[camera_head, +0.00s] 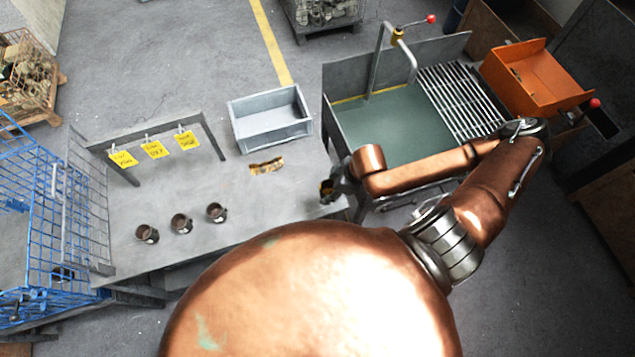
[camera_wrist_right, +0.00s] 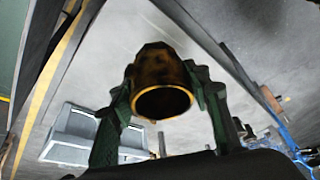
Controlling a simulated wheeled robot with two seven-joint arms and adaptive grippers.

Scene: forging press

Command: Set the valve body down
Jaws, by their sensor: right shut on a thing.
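The brass-coloured valve body (camera_head: 326,190) is at the right end of the grey table, in the head view. My right gripper (camera_head: 336,186) is shut on it. In the right wrist view the valve body (camera_wrist_right: 161,85) sits between the dark green fingers of my right gripper (camera_wrist_right: 165,95), its round open end facing the camera. I cannot tell whether it touches the table top. My left gripper is not in view.
The grey table (camera_head: 240,190) carries several dark cups (camera_head: 181,223) at the front left and a brass piece (camera_head: 266,166). A sink (camera_head: 390,130) with a drying rack is to the right. A blue cage (camera_head: 40,220) stands left.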

